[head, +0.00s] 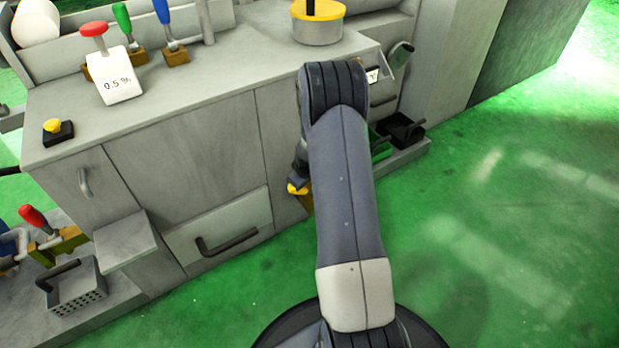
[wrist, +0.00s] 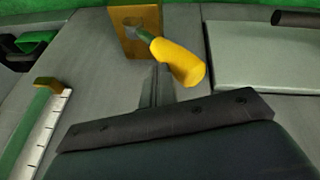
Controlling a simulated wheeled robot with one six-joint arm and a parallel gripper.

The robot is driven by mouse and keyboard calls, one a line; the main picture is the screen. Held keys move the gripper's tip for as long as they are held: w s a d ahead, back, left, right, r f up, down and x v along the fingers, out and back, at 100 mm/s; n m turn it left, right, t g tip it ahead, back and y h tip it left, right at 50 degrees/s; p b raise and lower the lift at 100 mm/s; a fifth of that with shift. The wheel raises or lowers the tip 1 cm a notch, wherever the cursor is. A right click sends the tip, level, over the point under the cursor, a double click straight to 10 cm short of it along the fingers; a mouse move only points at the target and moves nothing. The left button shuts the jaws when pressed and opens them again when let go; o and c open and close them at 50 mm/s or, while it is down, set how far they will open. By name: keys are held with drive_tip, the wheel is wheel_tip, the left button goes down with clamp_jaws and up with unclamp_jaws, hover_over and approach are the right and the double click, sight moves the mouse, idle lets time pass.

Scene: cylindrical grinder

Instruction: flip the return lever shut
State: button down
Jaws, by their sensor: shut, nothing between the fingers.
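A lever with a yellow grip (wrist: 178,62) stands out from an ochre mounting block (wrist: 128,18) on the grey cabinet front; no label marks it as the return lever. In the wrist view its grip slants down and right from the pivot. In the head view its yellow grip (head: 298,188) shows low beside my arm, partly hidden. My gripper (wrist: 158,72) is shut and empty, its tips close beside the left of the yellow grip. I cannot tell whether they touch. In the head view my arm mostly hides the gripper.
Red, green and blue levers (head: 163,12) stand on the machine top (head: 200,75). A drawer with a dark handle (head: 226,243) is left of the yellow grip. A black bin (head: 402,127) lies right of my arm. Green floor (head: 520,230) is clear at right.

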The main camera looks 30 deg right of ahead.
drive_tip(key=shift+a+f, duration=0.35)
drive_tip(key=shift+a, duration=0.25)
drive_tip(key=shift+s+a+f, duration=0.1)
